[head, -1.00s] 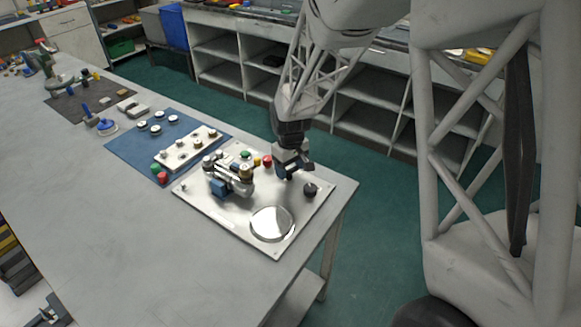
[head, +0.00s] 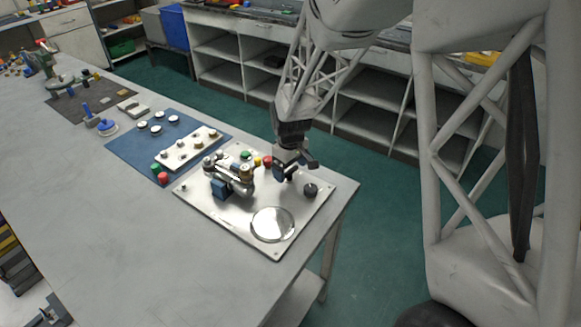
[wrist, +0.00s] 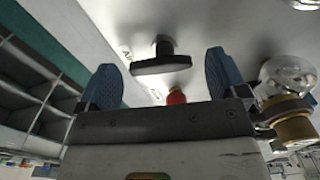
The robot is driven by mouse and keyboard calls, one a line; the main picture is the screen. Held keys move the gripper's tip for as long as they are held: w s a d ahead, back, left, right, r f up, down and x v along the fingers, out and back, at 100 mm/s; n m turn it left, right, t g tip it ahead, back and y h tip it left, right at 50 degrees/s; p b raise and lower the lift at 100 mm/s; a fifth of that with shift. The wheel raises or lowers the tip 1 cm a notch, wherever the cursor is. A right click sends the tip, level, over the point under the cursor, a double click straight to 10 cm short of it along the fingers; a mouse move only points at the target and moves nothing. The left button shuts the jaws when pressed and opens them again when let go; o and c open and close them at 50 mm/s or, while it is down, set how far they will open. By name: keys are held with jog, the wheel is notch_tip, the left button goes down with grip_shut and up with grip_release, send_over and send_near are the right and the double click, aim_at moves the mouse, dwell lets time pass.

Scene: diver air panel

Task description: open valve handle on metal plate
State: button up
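The metal plate (head: 228,220) lies on the near end of the grey bench. A black valve handle (wrist: 160,62), a short bar on a round stem, shows in the wrist view. It appears as a dark knob (head: 310,189) near the plate's right corner in the head view. My gripper (head: 296,168) is above the plate, up and left of that knob in the picture. In the wrist view my gripper (wrist: 160,60) is open, with blue fingers to either side of the handle in the picture. The handle appears beyond the fingers, with no visible contact.
A red button (wrist: 176,96) and a glass-domed brass fitting (wrist: 291,100) are near my fingers. The plate also carries a pipe assembly (head: 230,176) and a round silver disc (head: 272,224). A blue mat (head: 130,150) with a smaller panel (head: 188,149) lies left of the plate.

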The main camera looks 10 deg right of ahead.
aim_at(291, 171)
jog(key=shift+r, duration=3.95)
jog(key=shift+s+r, duration=0.2)
jog(key=shift+r, duration=0.05)
jog(key=s+d+r+m+t, duration=0.1)
jog(key=s+r, duration=0.3)
jog(key=s, duration=0.6)
jog(key=s+d+r+m, duration=0.2)
jog(key=s+r+m, duration=0.2)
jog(key=s, duration=0.7)
jog(key=s+d+r+m+t, duration=0.1)
jog(key=s+d+r+m, duration=0.1)
jog(key=s+r, duration=0.4)
jog(key=s, duration=0.4)
jog(key=shift+s+d+t, duration=0.15)
jog(key=shift+d+t, duration=0.15)
